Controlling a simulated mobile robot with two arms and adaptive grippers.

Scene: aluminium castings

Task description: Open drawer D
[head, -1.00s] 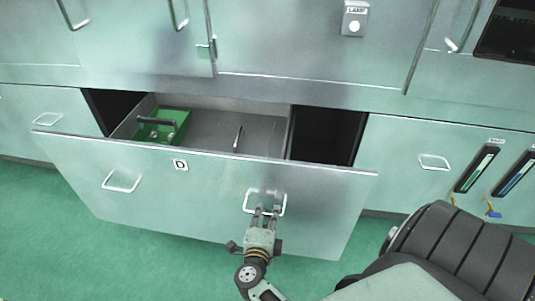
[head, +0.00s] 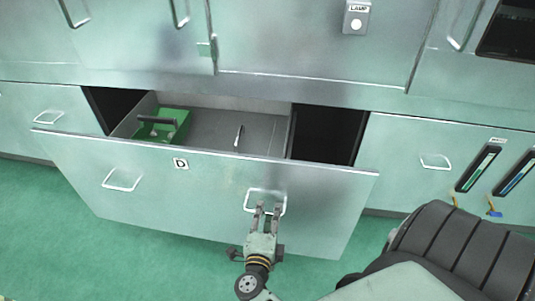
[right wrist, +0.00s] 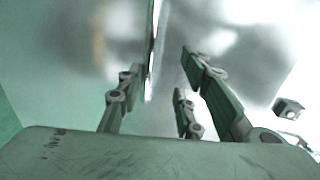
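Drawer D (head: 210,195) is a wide pale green metal drawer, pulled well out of the cabinet, with a "D" label (head: 180,163). It has a left handle (head: 121,180) and a right handle (head: 265,194). My right gripper (head: 267,207) is at the right handle, its two fingers spread apart. In the right wrist view the gripper's fingers (right wrist: 160,85) are apart, with a bright thin bar (right wrist: 153,45) between them, probably the handle. Whether the fingers touch it I cannot tell. My left gripper is not in view.
Inside the drawer are a green box with a dark handle (head: 172,132) and a small upright thin piece (head: 238,136). Cabinet doors with handles (head: 180,15) and a LAMP switch (head: 356,18) are above. Green floor (head: 120,250) lies free in front.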

